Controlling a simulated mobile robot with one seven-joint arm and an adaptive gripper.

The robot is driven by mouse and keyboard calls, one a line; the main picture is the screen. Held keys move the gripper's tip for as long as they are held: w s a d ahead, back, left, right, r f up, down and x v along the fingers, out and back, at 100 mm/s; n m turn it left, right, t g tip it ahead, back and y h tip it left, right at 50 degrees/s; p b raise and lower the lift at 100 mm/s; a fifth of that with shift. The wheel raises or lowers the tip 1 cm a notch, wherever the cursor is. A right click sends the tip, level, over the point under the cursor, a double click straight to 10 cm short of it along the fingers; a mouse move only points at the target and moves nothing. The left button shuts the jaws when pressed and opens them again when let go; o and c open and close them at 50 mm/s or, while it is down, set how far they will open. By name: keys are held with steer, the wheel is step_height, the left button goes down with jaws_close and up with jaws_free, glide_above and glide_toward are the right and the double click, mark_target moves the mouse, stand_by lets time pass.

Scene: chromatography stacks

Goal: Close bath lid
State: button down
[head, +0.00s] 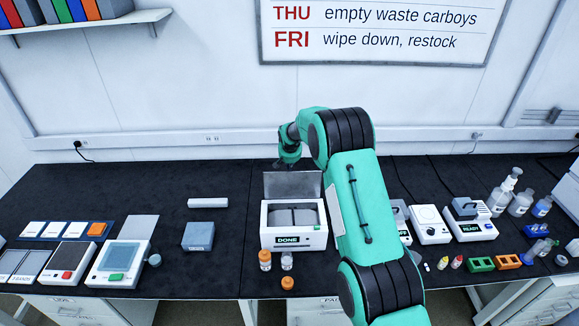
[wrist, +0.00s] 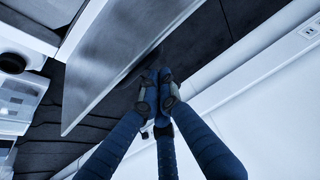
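The bath is a white box (head: 266,238) with a green "DONE" display, on the black bench in the head view. Its grey lid (head: 291,184) stands raised at the back edge, and two grey blocks (head: 294,216) show inside. My gripper (head: 283,164) is above and behind the lid's top edge, pointing down. In the wrist view, the lid is the large grey panel (wrist: 115,55) to the left of my gripper (wrist: 158,82). The fingertips are together with nothing seen between them. I cannot tell if they touch the lid.
Vials with orange caps (head: 265,259) stand in front of the bath. A grey block (head: 198,236) lies to the left, with bare bench between. White instruments (head: 430,225) and bottles (head: 520,203) stand on the right. The wall (head: 200,80) is behind.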

steer(key=shift+s+f+b, duration=0.1)
steer(key=shift+s+b, duration=0.05)
steer(key=shift+b, duration=0.35)
steer(key=shift+s+r+t+b, duration=0.25)
steer(key=shift+s+t+b, duration=0.15)
steer(key=shift+b, duration=1)
